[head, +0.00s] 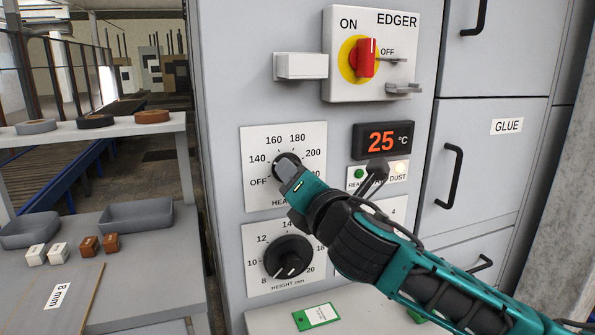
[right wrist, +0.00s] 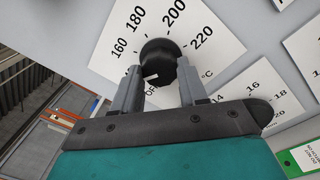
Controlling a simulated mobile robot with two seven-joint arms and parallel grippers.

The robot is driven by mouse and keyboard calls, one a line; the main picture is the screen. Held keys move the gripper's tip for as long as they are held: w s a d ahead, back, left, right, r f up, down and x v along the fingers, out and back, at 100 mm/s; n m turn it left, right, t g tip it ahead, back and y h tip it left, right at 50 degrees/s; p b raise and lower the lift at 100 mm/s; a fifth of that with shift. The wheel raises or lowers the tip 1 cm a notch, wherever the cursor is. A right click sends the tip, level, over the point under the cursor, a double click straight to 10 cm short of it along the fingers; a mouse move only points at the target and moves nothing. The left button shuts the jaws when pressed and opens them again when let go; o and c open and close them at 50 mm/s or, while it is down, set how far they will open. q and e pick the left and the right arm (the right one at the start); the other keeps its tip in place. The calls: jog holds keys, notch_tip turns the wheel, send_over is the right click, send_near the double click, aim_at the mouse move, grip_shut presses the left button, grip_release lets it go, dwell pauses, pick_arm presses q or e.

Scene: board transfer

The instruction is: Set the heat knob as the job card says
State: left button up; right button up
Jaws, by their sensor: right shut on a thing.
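The heat knob (right wrist: 158,58) is black, with a white mark that points down-left toward the OFF side of its dial; the exact setting is hard to tell. Its dial plate (head: 311,140) shows OFF, 140, 160, 180 and 200, and 220 also shows in the right wrist view. My right gripper (head: 288,178) is shut on the heat knob, one finger on each side in the right wrist view. A temperature display (head: 383,139) reads 25 °C. My left gripper is out of view.
The height knob (head: 288,257) is just below my right gripper. The red main switch (head: 366,58) sits above, with a white box (head: 301,66) to its left. A lamp panel (head: 378,174) is right of the heat dial. Trays and edging rolls stand left.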

pick_arm(q)
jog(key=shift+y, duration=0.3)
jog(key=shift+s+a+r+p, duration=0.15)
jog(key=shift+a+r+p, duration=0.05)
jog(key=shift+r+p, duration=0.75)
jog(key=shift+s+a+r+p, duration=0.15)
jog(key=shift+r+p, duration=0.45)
jog(key=shift+p, duration=0.55)
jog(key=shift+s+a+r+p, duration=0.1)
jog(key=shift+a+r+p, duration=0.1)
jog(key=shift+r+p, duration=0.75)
pick_arm(e)
jog(key=shift+a+m+h, duration=0.1)
jog(key=shift+m+h, duration=0.25)
jog(key=shift+m, duration=3.9)
jog(key=shift+m+h, duration=0.35)
jog(key=shift+m, duration=3.9)
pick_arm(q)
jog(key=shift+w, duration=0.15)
pick_arm(e)
jog(key=shift+m, duration=0.3)
jog(key=o, duration=1.1)
jog(key=shift+c, duration=0.2)
jog(key=shift+s, duration=0.1)
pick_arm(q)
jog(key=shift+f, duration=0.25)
pick_arm(e)
jog(key=v, duration=1.3)
jog(key=shift+f, duration=0.25)
jog(key=shift+a, duration=0.1)
